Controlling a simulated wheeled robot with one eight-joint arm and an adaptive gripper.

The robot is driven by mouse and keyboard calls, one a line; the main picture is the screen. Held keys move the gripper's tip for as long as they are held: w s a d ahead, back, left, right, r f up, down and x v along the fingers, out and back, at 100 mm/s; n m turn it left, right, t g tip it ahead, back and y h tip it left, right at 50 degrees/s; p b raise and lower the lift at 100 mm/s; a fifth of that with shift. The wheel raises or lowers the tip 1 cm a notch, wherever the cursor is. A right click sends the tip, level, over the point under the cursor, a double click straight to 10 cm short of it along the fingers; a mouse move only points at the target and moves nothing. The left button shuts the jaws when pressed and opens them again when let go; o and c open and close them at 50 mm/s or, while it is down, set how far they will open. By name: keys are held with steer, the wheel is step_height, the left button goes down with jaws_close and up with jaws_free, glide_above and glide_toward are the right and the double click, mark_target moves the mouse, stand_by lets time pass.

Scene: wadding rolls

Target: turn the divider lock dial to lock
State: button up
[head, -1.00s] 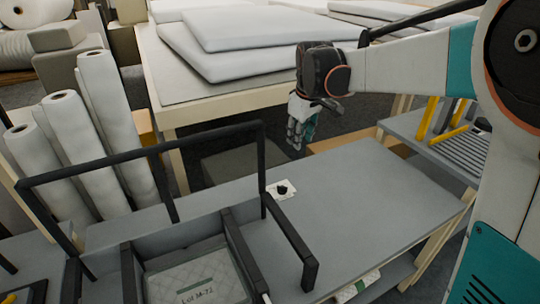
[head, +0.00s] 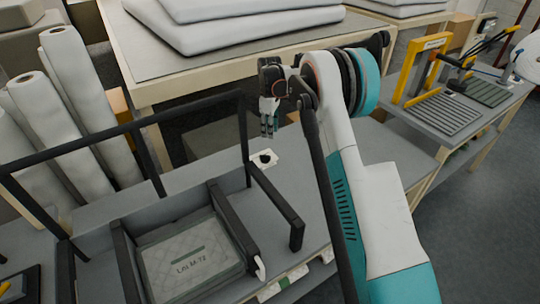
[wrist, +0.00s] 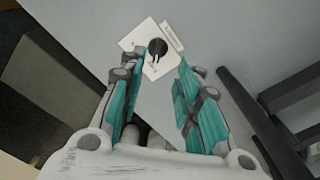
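The divider lock dial (head: 265,155) is a small black knob on a white plate, on the grey bench top beside the black divider frame. In the wrist view the dial (wrist: 157,47) sits on its white plate (wrist: 150,67), beyond the fingertips and near the middle. The plate's small markings are too blurred to read. My gripper (head: 268,130) points down above and close to the dial in the head view. In the wrist view my gripper (wrist: 158,75) has its teal fingers spread apart with nothing between them.
The black divider frame (head: 243,125) rises left of the dial, with a black bar (head: 275,200) in front. A tray with a quilted pack (head: 190,262) lies lower left. White rolls (head: 75,95) stand at left. A yellow-framed device (head: 425,65) is at right.

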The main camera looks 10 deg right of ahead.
mark_target(265, 157)
step_height(265, 157, down, 14)
steer(key=b, duration=0.3)
steer(key=shift+r+b, duration=0.1)
steer(key=shift+b, duration=0.3)
jaws_close()
